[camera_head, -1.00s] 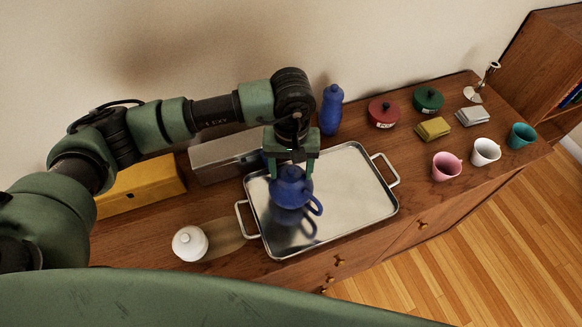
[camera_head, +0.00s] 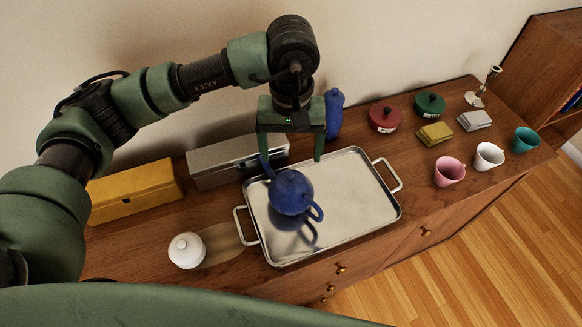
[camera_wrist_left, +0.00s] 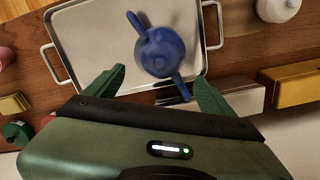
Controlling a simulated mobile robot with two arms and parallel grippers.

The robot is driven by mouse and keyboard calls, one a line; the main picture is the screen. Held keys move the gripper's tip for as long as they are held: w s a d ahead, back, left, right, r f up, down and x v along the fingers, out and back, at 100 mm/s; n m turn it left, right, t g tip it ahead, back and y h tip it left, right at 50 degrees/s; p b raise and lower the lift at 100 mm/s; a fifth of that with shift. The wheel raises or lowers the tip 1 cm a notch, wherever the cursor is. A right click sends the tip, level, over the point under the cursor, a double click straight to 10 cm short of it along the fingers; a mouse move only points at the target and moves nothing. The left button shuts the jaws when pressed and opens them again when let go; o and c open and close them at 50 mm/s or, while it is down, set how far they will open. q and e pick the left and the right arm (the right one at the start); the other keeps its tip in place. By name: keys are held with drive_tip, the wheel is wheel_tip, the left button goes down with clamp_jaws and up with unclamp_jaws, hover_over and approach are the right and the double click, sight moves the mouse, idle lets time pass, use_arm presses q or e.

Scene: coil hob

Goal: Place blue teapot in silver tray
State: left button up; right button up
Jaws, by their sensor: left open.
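The blue teapot (camera_head: 291,192) stands upright on the silver tray (camera_head: 355,190), towards the tray's left side. Its spout and handle both show, and the tray reflects it. In the left wrist view the teapot (camera_wrist_left: 160,52) is on the tray (camera_wrist_left: 95,40), beyond the fingertips. My left gripper (camera_head: 291,158) is open and empty, above and slightly behind the teapot, apart from its body. The open fingers (camera_wrist_left: 160,82) also show in the left wrist view with nothing between them. My right gripper is not in view.
A white lidded pot (camera_head: 187,250) stands left of the tray. A yellow box (camera_head: 135,192), a grey box (camera_head: 235,162) and a blue bottle (camera_head: 333,115) stand behind. Pink (camera_head: 449,171), white (camera_head: 489,156) and teal (camera_head: 525,140) cups stand right. The tray's right half is bare.

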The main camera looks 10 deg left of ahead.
use_arm(q)
drive_tip(key=shift+r, duration=1.7)
